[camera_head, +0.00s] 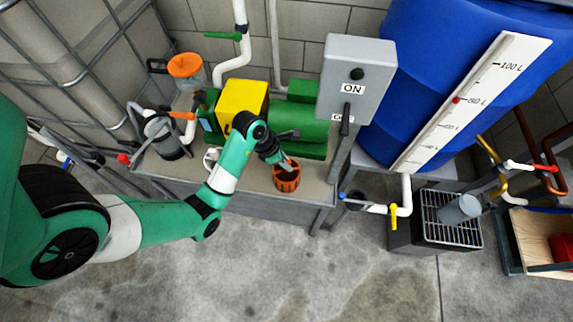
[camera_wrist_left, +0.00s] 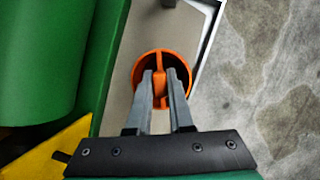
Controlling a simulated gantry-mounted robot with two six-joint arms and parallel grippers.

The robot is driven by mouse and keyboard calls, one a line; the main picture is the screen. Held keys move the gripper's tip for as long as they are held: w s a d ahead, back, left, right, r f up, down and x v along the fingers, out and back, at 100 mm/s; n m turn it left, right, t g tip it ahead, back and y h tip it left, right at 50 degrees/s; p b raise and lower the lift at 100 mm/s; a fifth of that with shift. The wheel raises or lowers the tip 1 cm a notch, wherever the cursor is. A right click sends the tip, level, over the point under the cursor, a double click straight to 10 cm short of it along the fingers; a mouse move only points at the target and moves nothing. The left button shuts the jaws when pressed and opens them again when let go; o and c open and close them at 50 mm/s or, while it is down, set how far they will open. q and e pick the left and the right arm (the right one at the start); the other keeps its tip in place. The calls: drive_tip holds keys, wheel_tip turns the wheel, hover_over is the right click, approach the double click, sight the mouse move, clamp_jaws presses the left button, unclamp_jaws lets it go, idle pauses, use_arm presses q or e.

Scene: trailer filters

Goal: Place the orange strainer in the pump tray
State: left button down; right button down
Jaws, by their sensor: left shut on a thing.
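The orange strainer (camera_head: 287,184) is a small round, slotted cup at the front right of the pump tray (camera_head: 244,190). My left gripper (camera_head: 288,167) reaches down to it from above. In the left wrist view, the gripper's two fingers (camera_wrist_left: 160,84) are shut on the raised orange middle bar of the strainer (camera_wrist_left: 136,78). The strainer is over the tray's bare beige surface (camera_wrist_left: 121,84), near the edge. I cannot tell whether its base touches the tray. My right gripper is not in view.
The green pump (camera_head: 300,130) with a yellow box (camera_head: 242,97) stands behind the strainer. A grey switch box (camera_head: 355,80) stands to the right. A clear container with an orange top (camera_head: 186,66) is at the back left. Concrete floor lies in front.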

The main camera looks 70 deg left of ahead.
use_arm(q)
drive_tip(key=shift+w+f, duration=0.1)
drive_tip(key=c, duration=0.8)
unclamp_jaws()
drive_tip(key=shift+r, duration=0.2)
drive_tip(key=shift+r+p, duration=0.3)
drive_tip(key=shift+r, duration=0.05)
drive_tip(key=p+v, duration=0.8)
drive_tip(key=v, duration=0.3)
drive_tip(key=shift+s+a+r, duration=0.1)
drive_tip(key=shift+s+r, duration=0.1)
drive_tip(key=shift+s, duration=0.1)
